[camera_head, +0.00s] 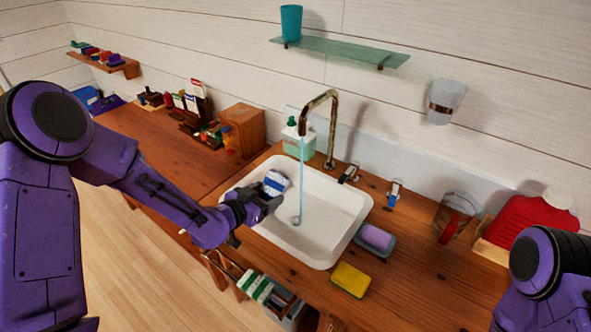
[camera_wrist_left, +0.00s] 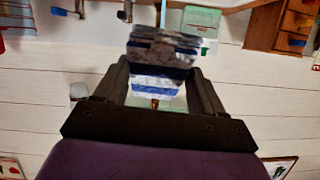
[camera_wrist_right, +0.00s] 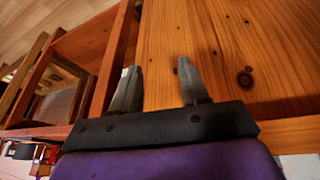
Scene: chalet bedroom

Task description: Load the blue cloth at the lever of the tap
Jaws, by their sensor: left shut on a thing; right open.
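My left gripper (camera_head: 262,199) is shut on a blue and white cloth (camera_head: 276,183) and holds it over the left side of the white sink (camera_head: 345,205). In the left wrist view, the striped cloth (camera_wrist_left: 160,72) sits between the fingers (camera_wrist_left: 160,82). The brass tap (camera_head: 333,125) arches over the sink, with a thin blue stream falling from its spout. A small metal lever (camera_head: 349,174) stands right of the tap's base, apart from the cloth. My right gripper (camera_wrist_right: 158,72) is open and empty near a wooden surface; the head view shows only part of that arm.
A green soap bottle (camera_head: 299,140) stands behind the sink. A purple soap in a dish (camera_head: 376,238) and a yellow sponge (camera_head: 351,280) lie to its right. A glass shelf (camera_head: 340,50) hangs above.

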